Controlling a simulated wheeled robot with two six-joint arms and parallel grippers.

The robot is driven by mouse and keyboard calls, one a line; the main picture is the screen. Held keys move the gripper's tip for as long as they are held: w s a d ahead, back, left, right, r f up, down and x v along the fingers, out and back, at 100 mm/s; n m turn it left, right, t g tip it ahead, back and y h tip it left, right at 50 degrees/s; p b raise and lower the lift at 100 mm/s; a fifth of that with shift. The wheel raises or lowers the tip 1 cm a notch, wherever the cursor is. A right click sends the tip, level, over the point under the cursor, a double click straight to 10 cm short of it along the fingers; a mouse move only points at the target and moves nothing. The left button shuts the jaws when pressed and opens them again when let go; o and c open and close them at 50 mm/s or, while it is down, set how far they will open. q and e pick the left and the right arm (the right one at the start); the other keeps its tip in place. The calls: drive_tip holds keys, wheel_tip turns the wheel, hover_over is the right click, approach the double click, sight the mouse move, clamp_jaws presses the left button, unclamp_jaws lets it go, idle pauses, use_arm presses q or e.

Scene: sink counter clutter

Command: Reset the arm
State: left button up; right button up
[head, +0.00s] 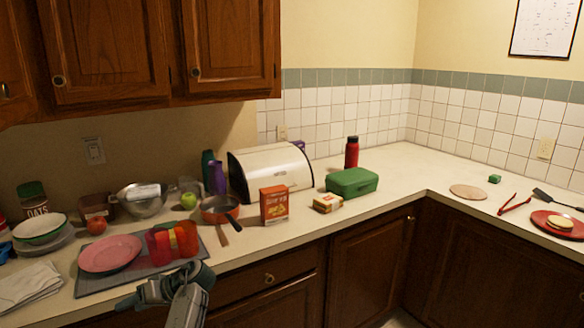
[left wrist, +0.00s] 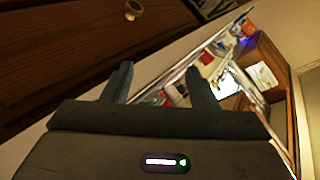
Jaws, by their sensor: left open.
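My left arm reaches in at the bottom of the head view, and its gripper (head: 130,300) is low in front of the counter's near edge, by the dark mat. In the left wrist view the two fingers of the left gripper (left wrist: 160,85) stand apart with nothing between them. The gripper is open and empty. My right gripper is in neither view.
Close to my left arm are a dark mat (head: 95,284), a pink plate (head: 109,253) and red and orange cups (head: 172,242). A pan (head: 219,209), a red box (head: 274,204) and a green container (head: 352,181) stand further right. The counter corner (head: 405,165) is clear.

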use_arm(q)
drive_tip(key=s+d+f+m+t+h, duration=0.2)
drive_tip(key=s+f+m+h, duration=0.1)
drive_tip(key=s+f, duration=0.6)
drive_tip(key=s+d+f+m+t+h, duration=0.1)
drive_tip(key=s+f+m+h, duration=0.15)
drive_tip(key=s+f, duration=0.65)
drive_tip(key=s+d+r+m+t+h, duration=0.1)
drive_tip(key=s+d+r+m+h, duration=0.15)
drive_tip(key=s, duration=0.45)
drive_tip(key=s+d+r+m+t+h, duration=0.1)
drive_tip(key=s+d+r+h, duration=0.1)
drive_tip(key=s+d, duration=0.35)
drive_tip(key=s+d+r+m+h, duration=0.1)
drive_tip(key=s+d+r+h, duration=0.1)
drive_tip(key=s, duration=0.7)
wheel_tip(320, 180, down, 29)
drive_tip(key=a+g, duration=0.1)
drive_tip(key=a, duration=0.2)
drive_tip(key=s+a+f+g, duration=0.1)
drive_tip(key=s+f, duration=1.7)
drive_tip(key=f, duration=0.2)
drive_tip(key=shift+s+f+n, duration=0.2)
drive_tip(key=shift+f+n, duration=0.05)
drive_tip(key=shift+n, duration=0.05)
